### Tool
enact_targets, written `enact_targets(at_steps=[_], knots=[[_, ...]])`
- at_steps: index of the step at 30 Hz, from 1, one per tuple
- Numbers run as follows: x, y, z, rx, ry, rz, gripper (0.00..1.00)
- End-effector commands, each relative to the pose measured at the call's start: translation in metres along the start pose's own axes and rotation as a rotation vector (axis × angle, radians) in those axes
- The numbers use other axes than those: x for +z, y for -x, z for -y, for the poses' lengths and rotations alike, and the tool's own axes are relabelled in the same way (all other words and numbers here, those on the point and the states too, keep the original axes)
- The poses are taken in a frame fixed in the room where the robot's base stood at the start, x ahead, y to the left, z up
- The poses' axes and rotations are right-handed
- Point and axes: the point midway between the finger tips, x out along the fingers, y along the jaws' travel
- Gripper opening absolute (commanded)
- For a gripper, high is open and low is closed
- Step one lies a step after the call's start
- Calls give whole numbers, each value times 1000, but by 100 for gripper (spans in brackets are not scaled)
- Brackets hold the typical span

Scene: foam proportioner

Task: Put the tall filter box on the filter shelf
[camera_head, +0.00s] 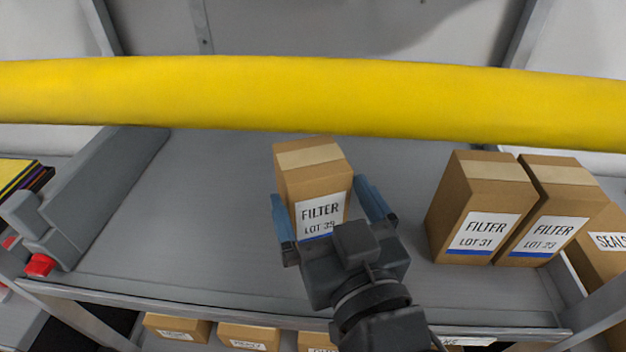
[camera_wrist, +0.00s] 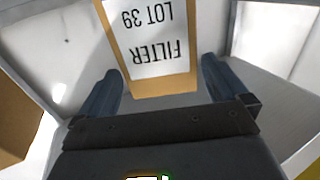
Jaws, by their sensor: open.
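A tall brown filter box (camera_head: 310,178) labelled FILTER LOT 39 stands upright on the grey shelf (camera_head: 210,215), left of two other filter boxes. My gripper (camera_head: 328,212) is open, with one blue finger on each side of this box. In the wrist view, the box (camera_wrist: 150,80) shows between and beyond the open fingers of my gripper (camera_wrist: 162,88). I cannot tell whether either finger touches it. My gripper hides the lower part of the box in the head view.
Filter boxes LOT 31 (camera_head: 480,205) and another (camera_head: 550,210) stand at the right, beside a SEALS box (camera_head: 605,245). A yellow pipe (camera_head: 320,95) crosses above the shelf. A grey device (camera_head: 90,200) is at the left. Smaller boxes (camera_head: 250,335) sit below. The shelf's middle left is clear.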

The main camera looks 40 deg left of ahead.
Motion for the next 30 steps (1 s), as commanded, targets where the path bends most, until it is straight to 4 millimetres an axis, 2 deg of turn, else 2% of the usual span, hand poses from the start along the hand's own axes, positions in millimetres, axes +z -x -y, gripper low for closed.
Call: enact_targets(at_steps=[3,9,21,23,26,30], knots=[[3,24,-1,2,-2,0,100],[1,49,0,0,-2,0,100],[2,58,-2,6,-3,2,100],[7,63,-6,24,-9,8,100],[26,83,-22,91,-31,29,100],[62,134,-52,243,-73,66,100]])
